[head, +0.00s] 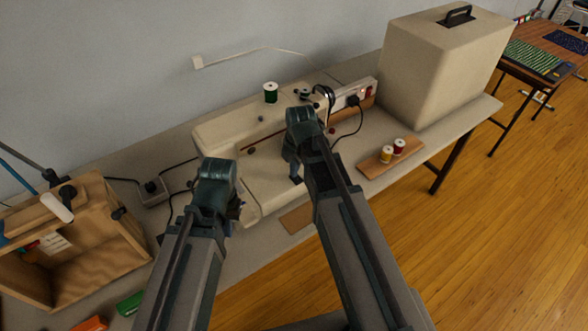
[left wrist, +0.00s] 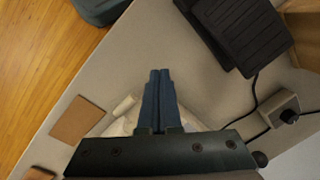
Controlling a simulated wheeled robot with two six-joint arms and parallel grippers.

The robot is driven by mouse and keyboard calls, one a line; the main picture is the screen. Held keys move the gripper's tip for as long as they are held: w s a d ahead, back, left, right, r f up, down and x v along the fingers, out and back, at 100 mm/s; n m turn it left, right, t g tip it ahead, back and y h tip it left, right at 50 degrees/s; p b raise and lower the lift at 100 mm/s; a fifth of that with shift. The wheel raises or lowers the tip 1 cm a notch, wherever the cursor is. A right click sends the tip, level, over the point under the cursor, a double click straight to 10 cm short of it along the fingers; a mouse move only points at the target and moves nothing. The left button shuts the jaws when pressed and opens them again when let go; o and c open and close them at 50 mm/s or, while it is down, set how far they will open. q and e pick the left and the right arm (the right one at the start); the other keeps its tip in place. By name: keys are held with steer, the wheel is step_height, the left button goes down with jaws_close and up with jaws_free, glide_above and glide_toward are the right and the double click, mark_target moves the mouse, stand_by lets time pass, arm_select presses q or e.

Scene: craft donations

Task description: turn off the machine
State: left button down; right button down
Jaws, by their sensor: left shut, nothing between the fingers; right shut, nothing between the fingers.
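The cream sewing machine (head: 222,133) lies along the wall side of the table in the head view. On its right end a pale panel carries a black plug (head: 353,101) and a small red switch (head: 369,92). My right gripper (head: 297,178) is shut and empty, pointing down in front of the machine's middle, left of the panel. My left gripper (head: 238,210) is mostly hidden by its own wrist near the machine's left end. In the left wrist view my left gripper (left wrist: 160,74) is shut and empty, with a pale part of the machine (left wrist: 124,107) partly hidden behind its mount.
A large beige case (head: 440,65) stands right of the machine. A wooden board (head: 374,167) with two thread spools lies in front of it. A wooden crate (head: 110,220) and grey socket box (head: 154,192) are left. A black pedal (left wrist: 240,28) shows in the left wrist view.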

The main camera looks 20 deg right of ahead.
steer(key=shift+s+d, duration=0.3)
steer(key=shift+s, duration=0.5)
arm_select(q)
steer(key=shift+r, duration=0.15)
arm_select(e)
steer(key=shift+w+r, duration=0.1)
